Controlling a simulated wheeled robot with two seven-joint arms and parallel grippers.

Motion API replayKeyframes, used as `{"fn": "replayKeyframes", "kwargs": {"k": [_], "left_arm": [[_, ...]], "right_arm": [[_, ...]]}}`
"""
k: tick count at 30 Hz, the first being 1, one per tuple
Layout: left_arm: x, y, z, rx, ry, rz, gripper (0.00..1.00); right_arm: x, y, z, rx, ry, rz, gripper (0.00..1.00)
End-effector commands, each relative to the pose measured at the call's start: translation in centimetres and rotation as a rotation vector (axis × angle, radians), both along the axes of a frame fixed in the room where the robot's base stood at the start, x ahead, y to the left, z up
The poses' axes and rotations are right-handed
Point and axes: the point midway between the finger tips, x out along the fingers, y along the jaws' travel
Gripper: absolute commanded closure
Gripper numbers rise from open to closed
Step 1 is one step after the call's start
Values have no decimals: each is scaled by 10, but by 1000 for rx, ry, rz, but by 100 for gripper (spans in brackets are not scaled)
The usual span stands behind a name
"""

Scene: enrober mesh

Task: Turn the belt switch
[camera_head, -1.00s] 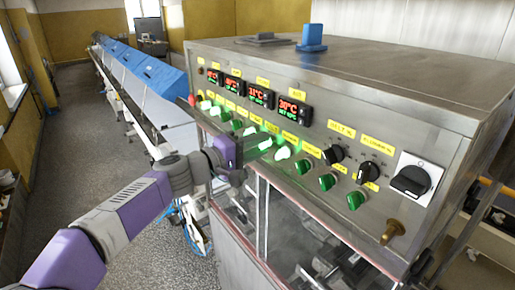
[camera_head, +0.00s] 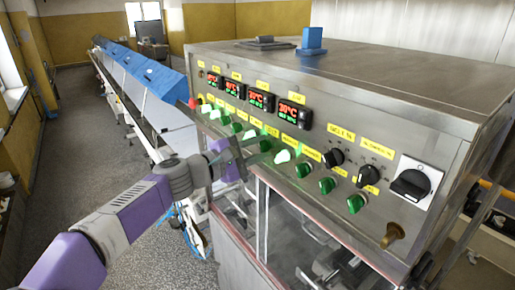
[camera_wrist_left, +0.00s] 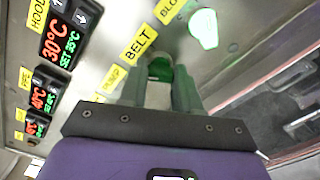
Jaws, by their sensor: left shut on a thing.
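The belt switch (camera_wrist_left: 160,68) is a green knob beside a yellow BELT label (camera_wrist_left: 138,42) on the metal control panel. It looks unlit in the left wrist view. My left gripper (camera_wrist_left: 160,92) is shut on it, with one finger on each side. In the head view, my left gripper (camera_head: 257,150) reaches the panel from the left, its fingers tilted and largely covering the switch. The BELT label (camera_head: 272,131) shows just above. My right gripper is not in view.
A lit blower switch (camera_head: 282,156) sits just right of the fingers; the lit knob also shows in the wrist view (camera_wrist_left: 203,28). Green knobs (camera_head: 303,171), black dials (camera_head: 333,157) and a large black rotary switch (camera_head: 411,185) lie farther right. Displays (camera_head: 294,115) sit above.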

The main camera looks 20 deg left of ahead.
Motion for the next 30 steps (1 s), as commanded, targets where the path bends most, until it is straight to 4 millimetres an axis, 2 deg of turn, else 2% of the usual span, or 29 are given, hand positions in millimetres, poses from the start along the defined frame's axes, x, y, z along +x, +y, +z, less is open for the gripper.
{"fn": "replayKeyframes", "kwargs": {"k": [13, 14, 18, 26, 30], "left_arm": [[0, 1, -1, -10, 9, 2, 99], [0, 1, -1, -10, 8, 1, 65], [0, 0, -1, -9, 8, 1, 44], [0, 0, 0, -8, 6, 0, 43], [-7, 6, -1, -7, 5, 1, 43]], "right_arm": [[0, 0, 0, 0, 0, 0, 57], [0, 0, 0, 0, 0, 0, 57], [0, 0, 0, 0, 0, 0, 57], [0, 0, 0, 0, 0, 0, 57], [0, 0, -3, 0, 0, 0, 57]]}}
